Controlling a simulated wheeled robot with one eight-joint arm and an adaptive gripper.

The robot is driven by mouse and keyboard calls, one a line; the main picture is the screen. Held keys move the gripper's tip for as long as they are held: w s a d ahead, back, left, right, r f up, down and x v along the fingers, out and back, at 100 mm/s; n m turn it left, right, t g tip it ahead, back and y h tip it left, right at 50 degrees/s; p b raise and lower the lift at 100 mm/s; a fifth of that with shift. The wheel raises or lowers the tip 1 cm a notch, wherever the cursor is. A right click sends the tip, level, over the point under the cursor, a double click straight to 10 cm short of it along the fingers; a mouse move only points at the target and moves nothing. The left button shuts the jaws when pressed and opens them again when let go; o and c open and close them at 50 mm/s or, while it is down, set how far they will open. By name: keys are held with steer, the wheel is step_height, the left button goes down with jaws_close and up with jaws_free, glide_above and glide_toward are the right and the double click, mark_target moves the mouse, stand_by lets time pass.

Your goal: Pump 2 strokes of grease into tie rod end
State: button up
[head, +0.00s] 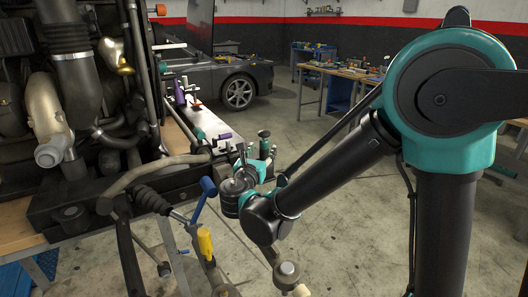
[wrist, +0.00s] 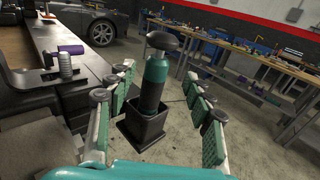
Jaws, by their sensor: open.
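A teal cylinder with a dark rounded knob on top (wrist: 156,72) stands upright in a black square holder (wrist: 143,128) in the wrist view. It may be the grease pump. The teal cylinder also shows small in the head view (head: 264,140). My gripper (wrist: 157,82) is open, its green-padded fingers to either side of the cylinder with gaps visible. My gripper in the head view (head: 256,160) is at the bench end, partly hidden by its own wrist. Steering linkage with a black ribbed boot (head: 152,201) lies at lower left; I cannot tell which joint is the tie rod end.
The engine assembly (head: 75,85) fills the left. Blue (head: 206,188) and yellow (head: 205,243) handles stand close to my wrist. Workbenches (head: 345,72) stand behind; the floor between is clear.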

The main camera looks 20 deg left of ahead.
mark_target(263, 145)
steer(key=shift+w+a, duration=0.2)
steer(key=shift+w, duration=1.15)
steer(key=shift+w+a, duration=0.2)
steer(key=shift+w, duration=1.15)
steer(key=shift+c, duration=0.2)
jaws_close()
